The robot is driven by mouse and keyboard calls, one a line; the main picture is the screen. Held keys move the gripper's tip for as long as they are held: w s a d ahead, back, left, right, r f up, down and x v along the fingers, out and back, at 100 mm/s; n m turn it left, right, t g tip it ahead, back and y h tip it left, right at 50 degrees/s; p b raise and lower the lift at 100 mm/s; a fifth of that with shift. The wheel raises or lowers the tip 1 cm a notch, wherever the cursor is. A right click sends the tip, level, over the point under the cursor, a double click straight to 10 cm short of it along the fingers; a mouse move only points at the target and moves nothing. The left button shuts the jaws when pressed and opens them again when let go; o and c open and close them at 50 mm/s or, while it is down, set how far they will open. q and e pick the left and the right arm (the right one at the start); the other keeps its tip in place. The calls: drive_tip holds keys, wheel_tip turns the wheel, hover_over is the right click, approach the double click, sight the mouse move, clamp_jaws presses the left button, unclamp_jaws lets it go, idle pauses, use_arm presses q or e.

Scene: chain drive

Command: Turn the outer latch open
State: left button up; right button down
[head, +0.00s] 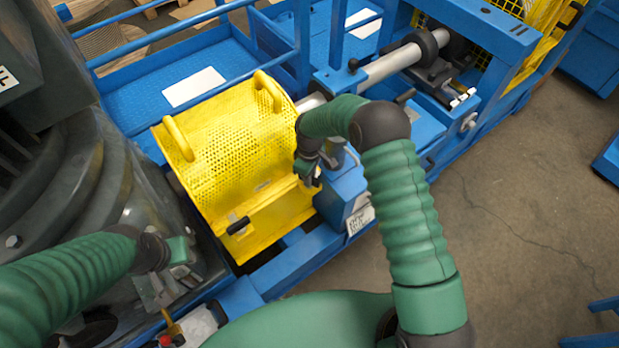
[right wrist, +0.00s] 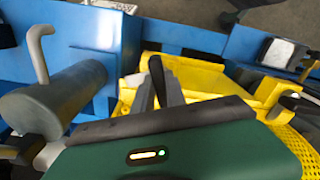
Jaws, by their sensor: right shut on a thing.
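The yellow perforated guard cover (head: 235,150) is down over the drive in the middle of the head view. A black latch handle (head: 238,226) shows on its front flange at the left end. My right gripper (head: 308,178) is at the flange's right end, beside the blue housing. In the right wrist view its dark fingers (right wrist: 160,82) are close together against the yellow flange (right wrist: 190,75). It is shut on the latch there, which the fingers mostly hide. My left gripper (head: 172,282) is low at the left, apart from the cover; its finger gap is unclear.
A blue housing (head: 343,188) stands close to the right of my right gripper. A steel shaft (head: 390,65) runs to the back right. Blue rails (head: 190,45) lie behind the cover. A big dark machine (head: 85,190) stands at the left.

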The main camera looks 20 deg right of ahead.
drive_tip(key=shift+w+r+m+b, duration=0.15)
drive_tip(key=shift+m+b, duration=0.25)
drive_tip(key=shift+m, duration=1.9)
drive_tip(key=c, duration=1.7)
unclamp_jaws()
drive_tip(key=o, duration=0.3)
drive_tip(key=shift+o, duration=0.2)
wheel_tip(320, 180, up, 16)
drive_tip(key=b, duration=0.1)
drive_tip(key=shift+r, duration=0.25)
